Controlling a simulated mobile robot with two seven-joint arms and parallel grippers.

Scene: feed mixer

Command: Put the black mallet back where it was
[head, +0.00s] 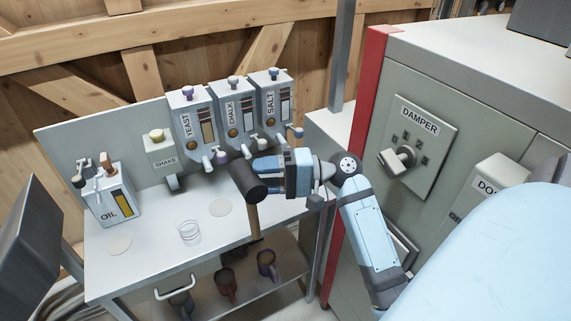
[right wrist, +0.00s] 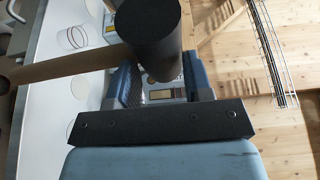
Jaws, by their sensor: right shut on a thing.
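The black mallet (head: 246,180) has a dark cylindrical head and a light wooden handle. My right gripper (head: 270,172) is shut on it, above the right end of the grey worktop. The handle hangs down past the worktop's front edge in the head view. In the right wrist view, the mallet's head (right wrist: 150,28) is at the fingers of my right gripper (right wrist: 158,78), and its handle runs off to the left. The fingers partly hide where they grip. My left gripper is not in view.
YEAST, CHALK and SALT dispensers (head: 239,107) stand behind the mallet. A SHAKE unit (head: 160,150), an OIL box (head: 113,205) and a clear cup (head: 189,232) are to the left. Several mugs (head: 227,287) are below the worktop. A DAMPER cabinet (head: 455,90) stands right.

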